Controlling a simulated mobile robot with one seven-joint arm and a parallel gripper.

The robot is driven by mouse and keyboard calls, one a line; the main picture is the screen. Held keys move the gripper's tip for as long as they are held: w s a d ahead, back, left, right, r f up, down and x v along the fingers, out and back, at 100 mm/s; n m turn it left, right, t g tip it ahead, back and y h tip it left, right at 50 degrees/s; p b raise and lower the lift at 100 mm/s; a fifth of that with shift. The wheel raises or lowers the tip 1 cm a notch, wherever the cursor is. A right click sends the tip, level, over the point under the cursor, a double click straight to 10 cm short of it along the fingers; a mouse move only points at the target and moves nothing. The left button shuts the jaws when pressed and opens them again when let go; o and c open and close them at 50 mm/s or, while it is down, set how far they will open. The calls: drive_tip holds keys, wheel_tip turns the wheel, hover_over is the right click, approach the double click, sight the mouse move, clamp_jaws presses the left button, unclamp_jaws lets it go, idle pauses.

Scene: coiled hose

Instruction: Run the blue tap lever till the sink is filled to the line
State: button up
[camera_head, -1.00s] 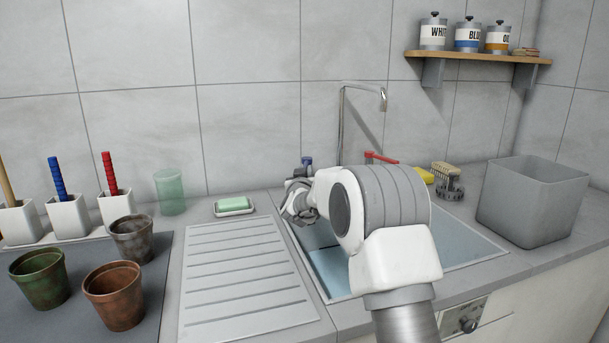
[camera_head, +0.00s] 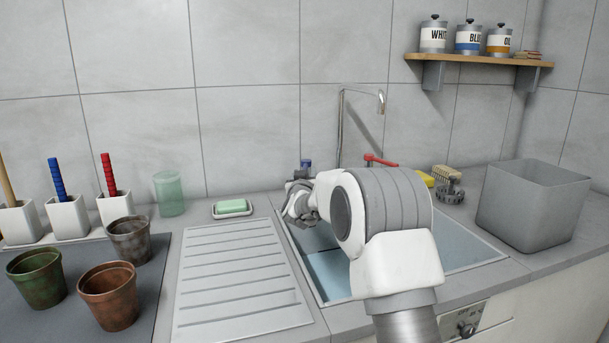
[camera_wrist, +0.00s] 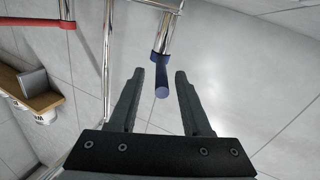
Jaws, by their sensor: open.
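The blue tap lever (camera_head: 306,166) stands behind the sink, just beyond my gripper (camera_head: 297,203). In the wrist view the blue lever (camera_wrist: 162,88) sits between the two open fingers of my gripper (camera_wrist: 160,75), with a visible gap on each side. The chrome spout (camera_head: 381,102) rises behind the sink, and I see no stream at its mouth. The sink (camera_head: 307,277) is partly covered by my arm. Its inside looks pale blue. I cannot make out the fill line or the water level.
A red lever (camera_head: 380,161) is right of the spout, with a yellow sponge and brushes beyond. A grey bin (camera_head: 532,205) stands at the right. The ribbed drainboard (camera_head: 245,285) is clear, with a soap dish (camera_head: 232,213) behind it and pots (camera_head: 110,297) at the left.

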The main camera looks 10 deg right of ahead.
drive_tip(key=shift+s, duration=0.1)
drive_tip(key=p+v, duration=0.2)
drive_tip(key=v, duration=1.5)
drive_tip(key=shift+s, duration=0.15)
